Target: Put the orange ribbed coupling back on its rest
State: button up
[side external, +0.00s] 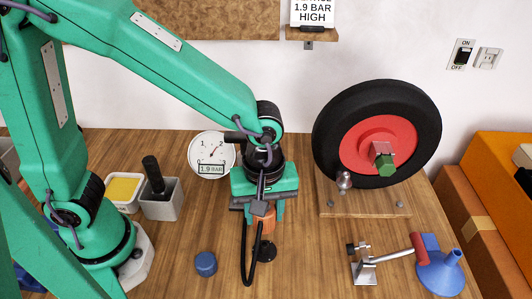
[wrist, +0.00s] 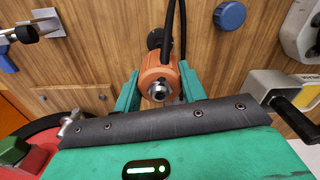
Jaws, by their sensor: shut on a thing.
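My gripper (side external: 264,217) points down over the middle of the wooden table. Its two green fingers are shut on the orange ribbed coupling (side external: 265,226), one finger on each side. In the wrist view the coupling (wrist: 159,73) sits between the fingers of my gripper (wrist: 159,86), with a metal nozzle end facing the camera. A black hose (side external: 244,262) loops beside it. A small round black stand (side external: 267,253), which looks like the rest, is on the table just below the coupling in the side view. In the wrist view it (wrist: 154,38) is partly hidden by the coupling. I cannot tell whether they touch.
A wheel (side external: 326,137) stands on a wooden board (side external: 370,206) at right. A blue cap (side external: 205,264) lies left of the stand. A gauge (side external: 212,153) and grey cup (side external: 162,205) are left.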

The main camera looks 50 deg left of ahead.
jog(key=shift+f, duration=0.2)
send_over(264, 244)
jog(key=shift+f, duration=2.65)
jog(key=shift+f, duration=1.95)
dwell(1.1)
jog(key=o, duration=0.9)
jog(key=shift+o, duration=0.2)
jog(key=shift+r, duration=0.15)
jog(key=shift+r, duration=3.75)
